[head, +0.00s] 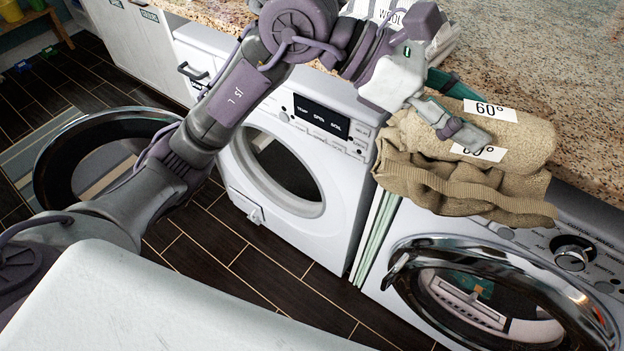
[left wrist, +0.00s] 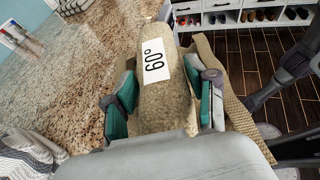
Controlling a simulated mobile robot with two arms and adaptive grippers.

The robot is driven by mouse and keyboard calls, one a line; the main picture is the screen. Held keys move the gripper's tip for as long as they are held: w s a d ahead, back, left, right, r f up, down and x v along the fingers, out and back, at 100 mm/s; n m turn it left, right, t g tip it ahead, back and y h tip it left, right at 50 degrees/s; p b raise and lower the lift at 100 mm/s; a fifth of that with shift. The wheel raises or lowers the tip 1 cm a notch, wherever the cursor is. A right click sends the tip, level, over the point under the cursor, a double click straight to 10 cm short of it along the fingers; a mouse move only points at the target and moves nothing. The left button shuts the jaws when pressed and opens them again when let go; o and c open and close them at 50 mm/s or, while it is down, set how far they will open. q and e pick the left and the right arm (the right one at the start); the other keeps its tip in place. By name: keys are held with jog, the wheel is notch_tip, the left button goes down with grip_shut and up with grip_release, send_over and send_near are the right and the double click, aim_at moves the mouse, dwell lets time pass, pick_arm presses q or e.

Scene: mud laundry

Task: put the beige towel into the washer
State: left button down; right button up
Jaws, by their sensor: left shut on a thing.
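The beige towel (head: 525,142) is a thick folded bundle with white "60°" labels, at the front edge of the granite counter. Its lower folds hang over the edge, above the right-hand machine. My left gripper (head: 455,108) is shut on the towel from above. In the left wrist view, the towel (left wrist: 165,112) sits between the teal pads of the left gripper (left wrist: 166,102), with more beige cloth to the right. The white washer (head: 335,165) stands under the counter with its round opening clear and its door (head: 48,178) swung wide to the left. My right gripper is not in view.
A second front-loading machine (head: 395,290) with a chrome-rimmed glass door (head: 590,320) stands at the right. Grey-striped cloth with a "WOOL" label lies on the counter (head: 590,60). Dark wood floor (head: 255,262) is free before the washer. Shoe shelves (left wrist: 240,17) stand farther off.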

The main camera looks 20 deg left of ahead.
pick_arm(q)
jog(key=a+f+n+t+y, duration=0.1)
jog(key=a+f+n+t, duration=0.2)
jog(key=a+f, duration=0.6)
jog(key=a+f+n+t+y, duration=0.1)
jog(key=a+f+n+t, duration=0.2)
jog(key=a+f, duration=0.7)
jog(key=a+t, duration=0.1)
jog(key=a, duration=0.4)
jog(key=shift+w, duration=0.4)
jog(key=shift+r, duration=0.1)
jog(key=shift+a, duration=0.1)
jog(key=shift+f, duration=0.2)
